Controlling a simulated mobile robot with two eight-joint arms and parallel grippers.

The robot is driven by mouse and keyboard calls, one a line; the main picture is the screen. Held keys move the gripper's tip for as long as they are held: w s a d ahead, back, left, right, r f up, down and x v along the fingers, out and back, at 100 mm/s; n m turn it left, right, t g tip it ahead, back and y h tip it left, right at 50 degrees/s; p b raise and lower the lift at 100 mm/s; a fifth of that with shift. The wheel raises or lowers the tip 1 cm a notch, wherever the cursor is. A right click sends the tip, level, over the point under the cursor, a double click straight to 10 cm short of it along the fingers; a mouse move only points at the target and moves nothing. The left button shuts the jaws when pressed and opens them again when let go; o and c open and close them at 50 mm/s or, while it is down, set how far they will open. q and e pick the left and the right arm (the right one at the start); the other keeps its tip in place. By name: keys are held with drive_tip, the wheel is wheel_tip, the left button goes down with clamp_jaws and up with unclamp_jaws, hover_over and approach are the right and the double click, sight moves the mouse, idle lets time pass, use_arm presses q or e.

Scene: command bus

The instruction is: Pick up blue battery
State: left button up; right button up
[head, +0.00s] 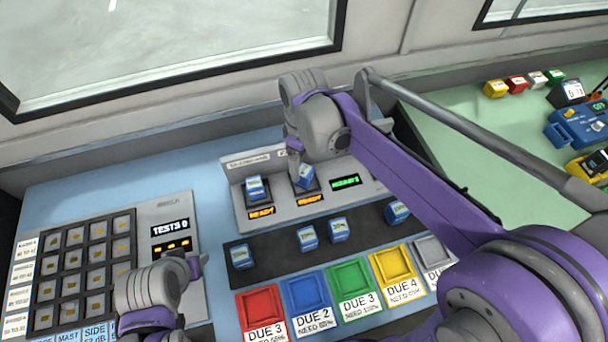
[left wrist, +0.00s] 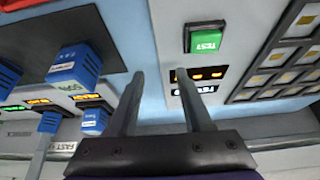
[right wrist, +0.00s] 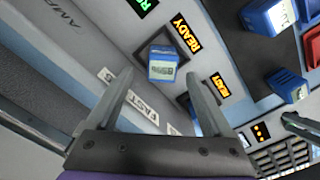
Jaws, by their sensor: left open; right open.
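Several small blue batteries with white labels are in view. One blue battery (head: 303,177) sits in the middle charger slot, right below my right gripper (head: 295,160). In the right wrist view that battery (right wrist: 163,62) lies ahead between my open fingers, which are apart from it and empty. Another battery (head: 254,188) sits in the left charger slot. More batteries (head: 239,256) (head: 307,238) (head: 338,230) (head: 397,212) stand on the dark strip. My left gripper (head: 192,266) is open and empty above the test panel. Its fingers also show in the left wrist view (left wrist: 160,95).
The charger panel has lit displays (head: 345,182). Coloured trays, including a red one (head: 261,311) and a green one (head: 352,280), line the front. A button grid panel (head: 82,270) is at left. Blue and yellow devices (head: 578,125) stand on the green surface at right.

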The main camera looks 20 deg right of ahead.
sight(304, 170)
drive_tip(key=f, duration=0.5)
drive_tip(key=shift+s, duration=0.2)
drive_tip(key=shift+r, duration=0.1)
clamp_jaws()
